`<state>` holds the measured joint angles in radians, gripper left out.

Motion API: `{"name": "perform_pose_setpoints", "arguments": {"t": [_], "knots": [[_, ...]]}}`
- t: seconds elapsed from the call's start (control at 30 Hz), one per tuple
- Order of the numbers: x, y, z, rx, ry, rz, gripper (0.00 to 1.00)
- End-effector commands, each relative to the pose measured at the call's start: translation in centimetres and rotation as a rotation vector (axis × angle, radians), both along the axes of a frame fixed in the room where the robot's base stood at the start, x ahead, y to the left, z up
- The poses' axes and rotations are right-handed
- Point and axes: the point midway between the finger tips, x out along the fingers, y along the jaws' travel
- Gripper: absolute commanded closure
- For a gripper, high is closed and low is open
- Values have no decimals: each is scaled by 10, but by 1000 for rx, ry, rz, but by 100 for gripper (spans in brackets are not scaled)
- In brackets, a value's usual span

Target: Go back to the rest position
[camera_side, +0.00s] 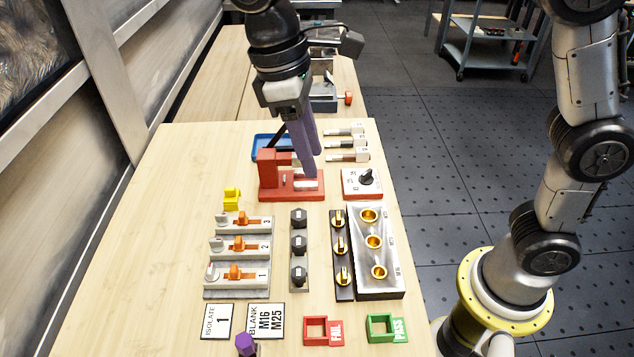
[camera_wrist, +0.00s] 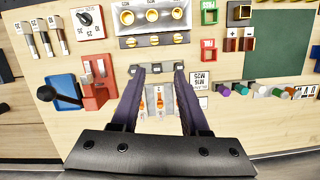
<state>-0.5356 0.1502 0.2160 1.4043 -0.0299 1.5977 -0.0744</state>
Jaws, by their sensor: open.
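My gripper (camera_side: 311,168) points down, its two dark purple fingers hanging above or near the red fixture (camera_side: 277,193); the side view does not show the exact gap. In the wrist view my gripper (camera_wrist: 158,70) has its fingers spread apart with nothing between them. Behind the gap lie the grey switch blocks with orange levers (camera_wrist: 159,98), on the table. The red fixture also shows in the wrist view (camera_wrist: 97,95), left of the fingers. In the side view the finger tips overlap its right part.
Around it stand numbered orange switches (camera_side: 238,245), black caps (camera_side: 298,246), a metal block with brass-ringed holes (camera_side: 390,285), a dial plate (camera_side: 362,189), a red FAIL frame (camera_side: 312,341) and a green PASS frame (camera_side: 376,338). A blue tray (camera_side: 263,141) lies behind. Bare tabletop shows at left (camera_side: 160,220).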

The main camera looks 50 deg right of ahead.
Motion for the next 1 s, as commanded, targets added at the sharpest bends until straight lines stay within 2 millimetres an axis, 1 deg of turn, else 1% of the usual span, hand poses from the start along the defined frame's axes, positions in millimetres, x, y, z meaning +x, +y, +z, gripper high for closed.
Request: {"name": "perform_pose_setpoints", "arguments": {"t": [0.03,0.1,0.23,0.3,0.37,0.4,0.5,0.6,0.73,0.8,0.9,1.0], "knots": [[-7,-24,16,23,-41,-53,55],[-18,-52,30,52,-94,-115,55],[-46,-97,45,98,-201,-229,55],[-63,-117,48,121,-264,-289,55],[-78,-132,47,137,-318,-339,55],[-89,-142,46,147,-357,-371,55],[-115,-161,36,170,-455,-450,55],[-139,-174,18,188,-548,-520,55],[-156,-180,-8,206,-632,-569,55],[-159,-180,-20,214,-652,-574,55],[-157,-179,-33,221,-665,-580,55],[-150,-179,-30,232,-692,-582,55]]}}
